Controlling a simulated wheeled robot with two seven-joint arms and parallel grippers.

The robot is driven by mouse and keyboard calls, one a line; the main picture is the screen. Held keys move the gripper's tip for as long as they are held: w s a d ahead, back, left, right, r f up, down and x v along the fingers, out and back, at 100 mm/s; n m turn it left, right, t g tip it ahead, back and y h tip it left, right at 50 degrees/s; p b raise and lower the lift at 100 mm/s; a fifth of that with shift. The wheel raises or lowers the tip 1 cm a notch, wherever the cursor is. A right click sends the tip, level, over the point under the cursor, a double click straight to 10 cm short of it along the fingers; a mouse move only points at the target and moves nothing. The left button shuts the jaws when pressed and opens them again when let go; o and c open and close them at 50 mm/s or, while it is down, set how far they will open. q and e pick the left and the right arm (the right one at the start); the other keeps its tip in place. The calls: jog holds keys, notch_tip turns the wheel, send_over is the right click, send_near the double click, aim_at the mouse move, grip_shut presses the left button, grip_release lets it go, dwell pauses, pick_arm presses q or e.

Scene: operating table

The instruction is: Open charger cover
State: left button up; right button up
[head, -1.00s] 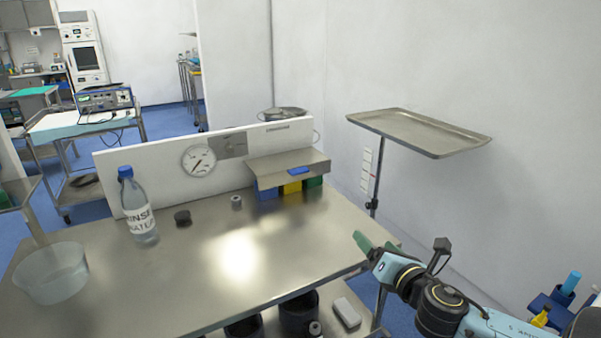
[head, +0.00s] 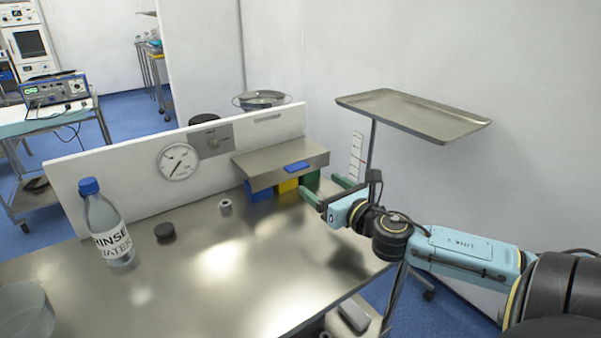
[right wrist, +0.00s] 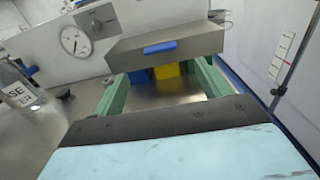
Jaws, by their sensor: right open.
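The charger cover (head: 262,168) is a grey metal lid on the table by the white back panel. My right gripper (head: 323,187) has green fingers, open and empty, just to the right of and in front of the cover. My left gripper is not in view.
A rinse water bottle (head: 105,225), a black cap (head: 165,231) and a small grey cylinder (head: 225,207) stand left of the cover. A clear bowl (head: 22,312) is at the lower left. A metal tray (head: 415,112) on a stand is at the right. The table's middle is clear.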

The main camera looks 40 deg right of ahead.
aim_at(300, 169)
jog(key=w, duration=0.4)
jog(key=w+d+b, duration=0.1)
jog(key=w, duration=0.2)
jog(key=shift+r, duration=0.1)
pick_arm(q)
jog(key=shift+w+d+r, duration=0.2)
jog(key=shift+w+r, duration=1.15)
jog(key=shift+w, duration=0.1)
pick_arm(e)
jog(key=shift+w, duration=1)
jog(key=shift+c, duration=0.3)
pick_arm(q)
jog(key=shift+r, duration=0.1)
pick_arm(e)
jog(key=c, duration=1.3)
